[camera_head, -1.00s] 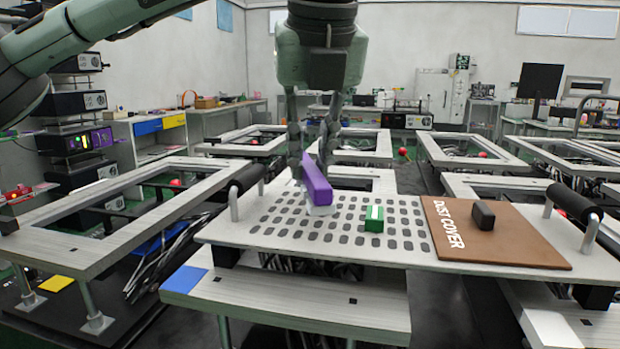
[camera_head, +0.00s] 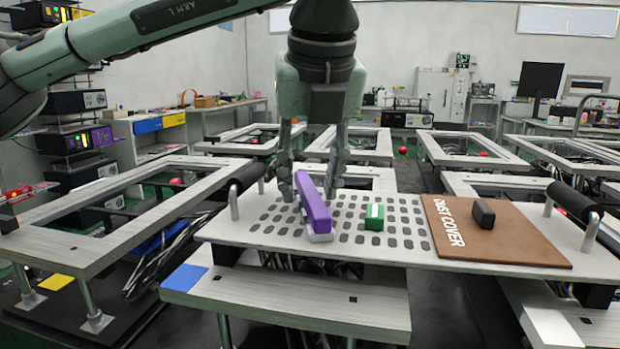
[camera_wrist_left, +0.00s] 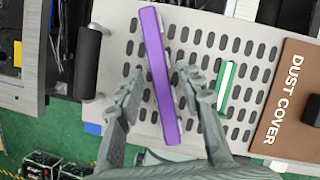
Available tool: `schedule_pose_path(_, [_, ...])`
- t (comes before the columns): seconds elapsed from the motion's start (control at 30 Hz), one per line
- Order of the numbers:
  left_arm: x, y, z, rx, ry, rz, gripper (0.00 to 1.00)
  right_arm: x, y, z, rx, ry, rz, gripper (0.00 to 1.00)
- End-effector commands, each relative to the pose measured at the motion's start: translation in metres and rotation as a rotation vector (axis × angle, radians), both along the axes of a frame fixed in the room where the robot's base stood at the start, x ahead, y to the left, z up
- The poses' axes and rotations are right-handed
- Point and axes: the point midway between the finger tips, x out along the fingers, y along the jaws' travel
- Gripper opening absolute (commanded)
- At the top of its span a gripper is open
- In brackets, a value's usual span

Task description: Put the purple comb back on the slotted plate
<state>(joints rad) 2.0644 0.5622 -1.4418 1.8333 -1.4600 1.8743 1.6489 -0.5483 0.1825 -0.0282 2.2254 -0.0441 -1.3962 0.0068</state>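The purple comb (camera_head: 313,204) is at the left part of the slotted plate (camera_head: 262,236), with a light grey part showing beneath its near end. It runs lengthwise from front to back. Whether anything under it sits in the slots is hidden. My left gripper (camera_head: 311,188) is open above the plate, one finger on each side of the comb. The left wrist view shows the comb (camera_wrist_left: 160,76) between the fingertips of my left gripper (camera_wrist_left: 157,84), with gaps on both sides. My right gripper is not in view.
A green block with a white stripe (camera_head: 374,217) stands on the plate right of the comb. A brown dust cover (camera_head: 500,236) with a dark knob lies at the plate's right. Black handles (camera_head: 248,178) (camera_head: 575,201) stand at both ends. Slots around the comb are bare.

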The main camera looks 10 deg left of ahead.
Motion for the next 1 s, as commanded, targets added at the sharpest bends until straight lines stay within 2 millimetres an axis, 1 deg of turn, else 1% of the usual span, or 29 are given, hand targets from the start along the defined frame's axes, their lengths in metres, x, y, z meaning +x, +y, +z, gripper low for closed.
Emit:
schedule_pose_path(0.17, [0.000, 0.000, 0.004, 0.000, 0.000, 0.000, 0.37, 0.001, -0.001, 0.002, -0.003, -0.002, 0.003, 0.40])
schedule_pose_path(0.2, [-0.001, -0.001, 0.007, -0.001, -0.003, -0.001, 0.37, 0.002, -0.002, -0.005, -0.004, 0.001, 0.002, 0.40])
schedule_pose_path(0.23, [-0.003, -0.002, 0.011, -0.001, -0.003, -0.001, 0.37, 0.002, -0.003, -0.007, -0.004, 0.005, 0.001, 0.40])
schedule_pose_path(0.37, [-0.012, -0.006, 0.034, -0.001, -0.004, -0.001, 0.37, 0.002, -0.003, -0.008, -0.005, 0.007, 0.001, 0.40])
schedule_pose_path(0.53, [-0.026, -0.012, 0.071, -0.001, -0.005, 0.000, 0.37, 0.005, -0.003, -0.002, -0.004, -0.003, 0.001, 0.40])
schedule_pose_path(0.7, [-0.037, -0.015, 0.099, 0.000, -0.004, 0.001, 0.37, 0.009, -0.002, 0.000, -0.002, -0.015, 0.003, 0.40])
schedule_pose_path(0.83, [-0.041, -0.017, 0.109, 0.000, -0.001, 0.000, 0.37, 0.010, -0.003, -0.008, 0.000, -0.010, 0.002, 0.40])
schedule_pose_path(0.9, [-0.042, -0.018, 0.112, 0.000, -0.001, 0.000, 0.37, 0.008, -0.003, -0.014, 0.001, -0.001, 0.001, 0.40])
schedule_pose_path(1.0, [-0.043, -0.018, 0.113, 0.001, -0.001, -0.001, 0.37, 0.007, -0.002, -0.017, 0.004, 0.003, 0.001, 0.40])
